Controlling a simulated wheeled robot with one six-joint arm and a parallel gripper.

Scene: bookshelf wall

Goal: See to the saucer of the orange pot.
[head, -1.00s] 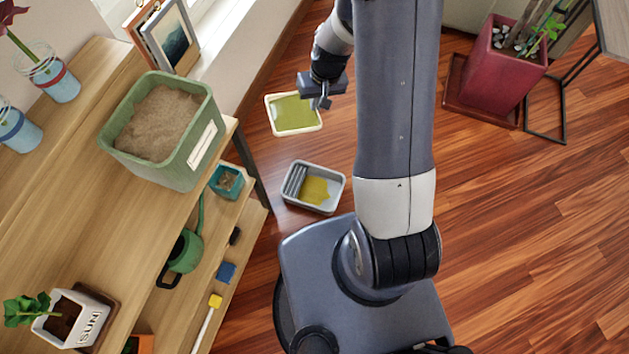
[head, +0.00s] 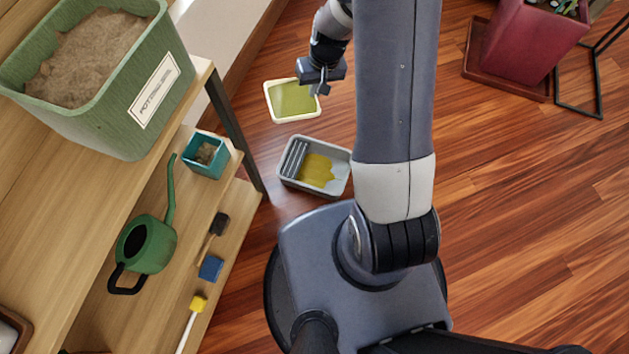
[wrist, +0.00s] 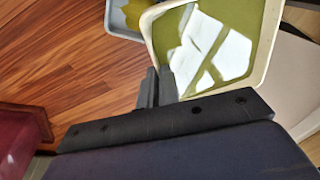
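No orange pot shows now, and I cannot tell a saucer belonging to one. A square cream-rimmed dish (head: 293,100) with an olive-green inside is low down by the wall. It also shows in the wrist view (wrist: 258,72), with bright white patches on its green surface. My gripper (head: 322,89) is just over the dish's right edge in the head view; its height above it is unclear. In the wrist view my gripper's fingers (wrist: 157,88) are close together with nothing seen between them, pointing towards the dish's near edge.
A grey tray (head: 285,171) with a yellow patch lies beyond my base. The wooden shelf (head: 75,215) at left holds a green tub (head: 150,115), a teal pot (head: 205,157), a watering can (head: 149,245) and brushes. A dark red planter (head: 525,45) stands upper right.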

